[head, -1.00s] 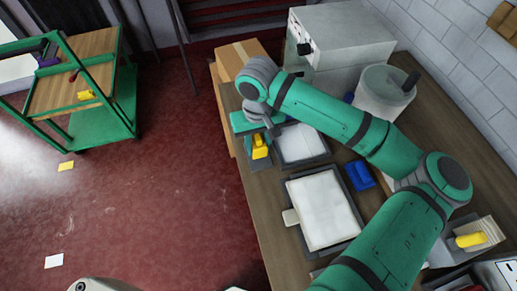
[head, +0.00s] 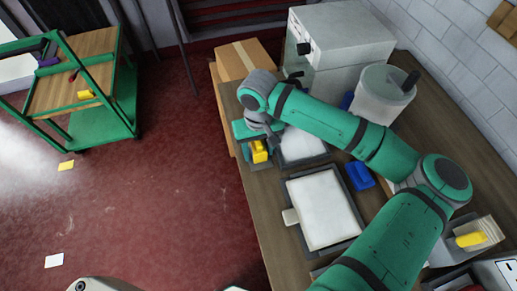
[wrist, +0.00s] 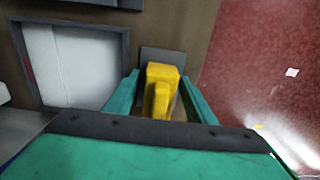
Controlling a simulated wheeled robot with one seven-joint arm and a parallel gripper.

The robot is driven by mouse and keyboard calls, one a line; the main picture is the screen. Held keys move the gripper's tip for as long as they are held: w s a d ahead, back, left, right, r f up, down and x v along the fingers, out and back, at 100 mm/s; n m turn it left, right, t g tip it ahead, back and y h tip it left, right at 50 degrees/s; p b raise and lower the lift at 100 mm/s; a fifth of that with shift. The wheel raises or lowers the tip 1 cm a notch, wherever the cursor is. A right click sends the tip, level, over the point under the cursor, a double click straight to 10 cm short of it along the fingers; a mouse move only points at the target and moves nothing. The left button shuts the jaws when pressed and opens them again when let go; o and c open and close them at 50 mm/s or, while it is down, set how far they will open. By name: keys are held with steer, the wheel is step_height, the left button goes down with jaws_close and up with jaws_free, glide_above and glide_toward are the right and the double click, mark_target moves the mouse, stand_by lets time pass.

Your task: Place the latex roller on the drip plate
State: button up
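The yellow latex roller (head: 259,151) is at the left edge of the workbench, directly below my gripper (head: 256,135). In the wrist view the roller (wrist: 161,80) stands between my two green fingers (wrist: 160,90), with a narrow gap beside it, so the fingers look open around it. A small grey plate, which looks like the drip plate (wrist: 162,56), lies under and behind the roller. The roller covers part of this plate. Contact between roller and plate is hard to make out.
A grey-rimmed white tray (head: 325,208) and a smaller one (head: 302,146) lie close by on the bench (head: 262,205). A blue block (head: 358,175), a white bucket (head: 382,98), a grey machine (head: 342,45) and a cardboard box (head: 246,58) stand around. A green cart (head: 100,122) stands left.

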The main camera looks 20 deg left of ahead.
steer(key=shift+r, duration=0.15)
step_height(320, 180, up, 12)
steer(key=shift+r, duration=0.1)
stand_by(0.4)
stand_by(0.4)
